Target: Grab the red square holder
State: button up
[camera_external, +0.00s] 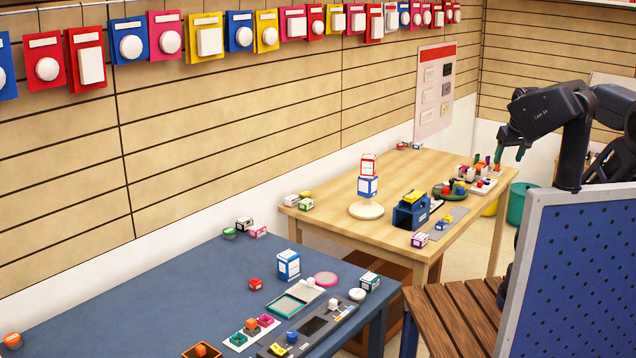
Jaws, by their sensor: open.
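My gripper (511,148) hangs at the upper right, fingers pointing down, above the far right end of the wooden table (345,226). Its dark teal fingertips are apart with nothing seen between them. Small red pieces (497,166) stand on the table near and below it, too small to make out. I cannot tell which red thing is the holder.
A blue perforated panel (575,270) blocks the lower right.

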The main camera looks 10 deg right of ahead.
jog(key=w+a+n+g+h, duration=0.25)
jog(key=w+a+n, duration=0.75)
jog(key=w+a, duration=0.65)
jog(key=w+a+f+n+t+h, duration=0.1)
jog(key=w+a+f+n, duration=0.15)
jog(key=a, duration=0.55)
jog(key=w+a+f+n+t+h, duration=0.1)
jog(key=a+f+n, duration=0.2)
jog(key=a, duration=0.6)
jog(key=w+a+f+n+t+h, duration=0.1)
jog(key=a+f+n, duration=0.2)
jog(key=a, duration=0.5)
jog(key=n+t+y, duration=0.4)
jog(key=n+t, duration=0.5)
jog(key=n, duration=0.6)
send_near(254, 285)
jog(key=shift+g, duration=0.25)
jog(key=x, duration=0.4)
jog(key=shift+w+d+f, duration=0.1)
jog(key=shift+w, duration=0.15)
jog(key=shift+x, duration=2.65)
jog(key=c, duration=1)
